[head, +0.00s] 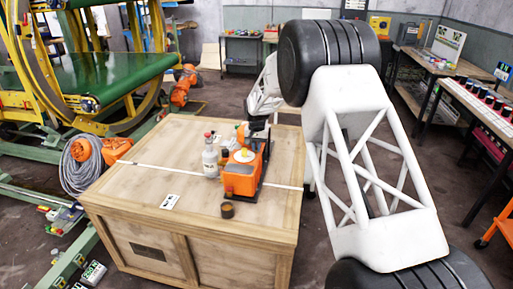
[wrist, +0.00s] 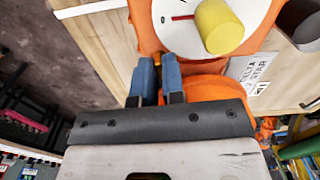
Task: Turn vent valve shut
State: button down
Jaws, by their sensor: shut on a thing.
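An orange unit (head: 240,180) stands on a wooden crate. It has a white round dial with a red mark (wrist: 182,17) and a yellow knob (wrist: 220,25), which also shows small in the head view. My gripper (wrist: 158,65) is at the orange unit, beside the dial, with its two blue fingers close together. The fingers are shut on a small part of the unit, which looks like the vent valve. Only a small bit of it shows between the fingertips, so its angle cannot be told. In the head view my arm partly hides the gripper.
A grey bottle with a red cap (head: 210,160) stands left of the unit. A white card (head: 170,202) lies on the crate (head: 130,185). The crate's left top is mostly clear.

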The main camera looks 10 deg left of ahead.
jog(key=shift+m, duration=0.4)
jog(key=c, duration=1.5)
grip_release()
jog(key=shift+r, duration=0.1)
jog(key=shift+r, duration=3.85)
